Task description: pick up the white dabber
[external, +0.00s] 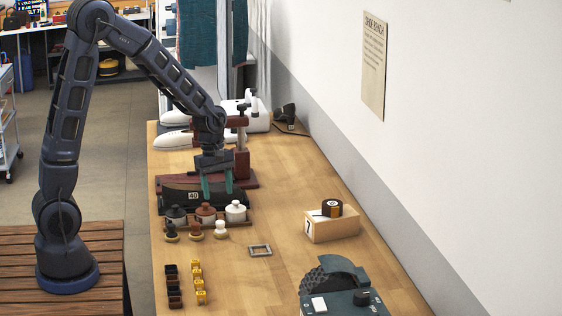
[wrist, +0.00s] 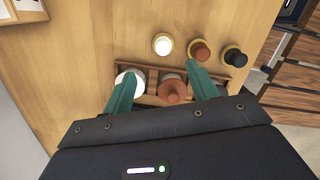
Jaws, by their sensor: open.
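The white dabber (external: 220,229) stands upright on the bench, a small white knob on a pale tan base, rightmost in a short row in front of the jar rack. In the wrist view the white dabber (wrist: 162,44) is a round white top, leftmost in its row. A brown dabber (external: 195,230) and a black dabber (external: 170,232) stand beside it. My gripper (external: 217,186) is open and empty, fingers pointing down, above and behind the rack. In the wrist view my gripper's teal fingers (wrist: 161,76) overlap the jars, apart from the white dabber.
A wooden rack (wrist: 152,100) holds white (external: 235,211), brown (external: 206,213) and black (external: 176,215) jars close to the dabbers. A metal frame (external: 260,250) lies to the right. A wooden block (external: 331,228) stands farther right. Bare bench surrounds the frame.

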